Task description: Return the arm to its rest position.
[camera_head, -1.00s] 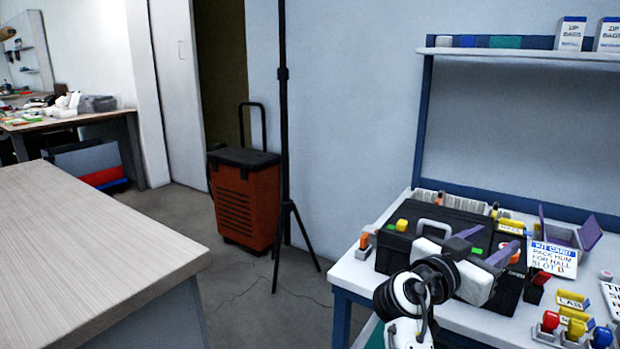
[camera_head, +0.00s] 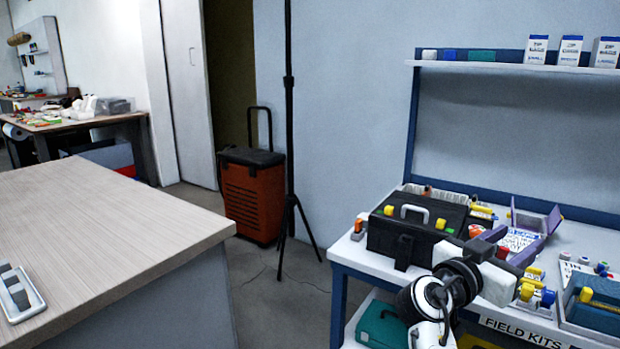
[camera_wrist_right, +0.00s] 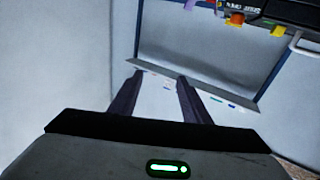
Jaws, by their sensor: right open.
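My right arm comes up from the bottom of the head view, white with black joint rings. Its gripper (camera_head: 512,246) hangs over the bench front, just right of the black case (camera_head: 385,236). Its two dark purple fingers point away to the upper right. In the wrist view the fingers (camera_wrist_right: 155,88) are spread apart with nothing between them. Whether the gripper touches anything on the bench below cannot be told. My left gripper is not in view.
A shelf (camera_head: 520,67) holds small boxes. A wood table (camera_head: 100,225) with a grey tray (camera_head: 18,296) stands left.

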